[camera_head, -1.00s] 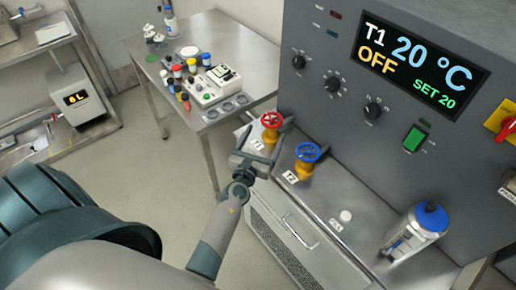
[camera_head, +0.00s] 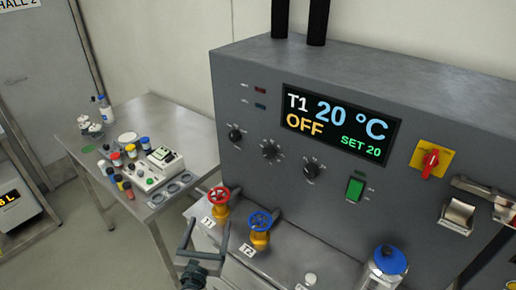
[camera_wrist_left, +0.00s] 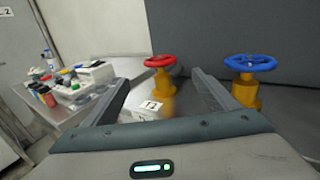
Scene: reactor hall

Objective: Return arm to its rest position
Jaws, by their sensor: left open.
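My left gripper (camera_head: 203,240) is open and empty at the bottom of the head view, in front of the reactor's ledge. Its two fingers point toward the valves and also frame the left wrist view (camera_wrist_left: 165,95). The valve with the red handwheel (camera_head: 219,197) stands on the ledge behind the T1 label; in the left wrist view the red handwheel (camera_wrist_left: 160,61) shows between the fingers. The valve with the blue handwheel (camera_head: 260,222) stands to its right by the T2 label, and in the left wrist view it (camera_wrist_left: 250,63) is beyond the right finger. My right gripper is not in view.
The grey reactor cabinet (camera_head: 330,205) carries a display reading T1 20 °C OFF, SET 20, several knobs and a green switch (camera_head: 355,189). A blue-capped bottle (camera_head: 386,268) stands on the ledge at right. A steel table (camera_head: 185,130) with bottles and a small device is at left.

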